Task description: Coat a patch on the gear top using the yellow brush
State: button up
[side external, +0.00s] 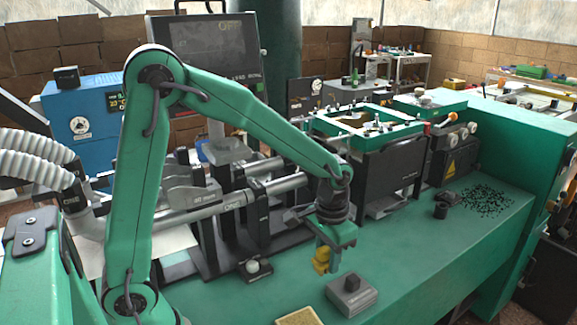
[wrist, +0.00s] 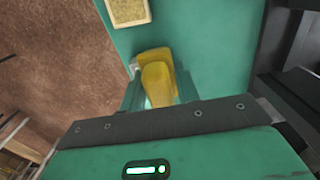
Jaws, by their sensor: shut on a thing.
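My gripper (side external: 326,256) points down above the green bench top and is shut on the yellow brush (side external: 320,262). In the wrist view the yellow brush (wrist: 157,82) sits between the two green fingers of my gripper (wrist: 158,72). Its far end is hidden from the wrist camera. In the side view the brush hangs above the bench, left of and behind a small grey block (side external: 351,296), apart from it. I cannot clearly pick out a gear in either view.
A tan pad (side external: 298,317) lies at the bench's front edge; it also shows in the wrist view (wrist: 128,11). A dark block with a white ball (side external: 255,267) stands left. A dark cup (side external: 440,210) and scattered black bits (side external: 486,199) lie right. Machinery stands behind.

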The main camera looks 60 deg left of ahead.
send_over(301, 323)
jog(key=f, duration=0.2)
jog(key=shift+r, duration=0.15)
jog(key=shift+f, duration=0.2)
jog(key=shift+f, duration=2.8)
jog(key=shift+f, duration=0.6)
dwell(0.9)
jog(key=shift+r, duration=0.1)
notch_tip(301, 323, up, 7)
dwell(1.1)
dwell(0.5)
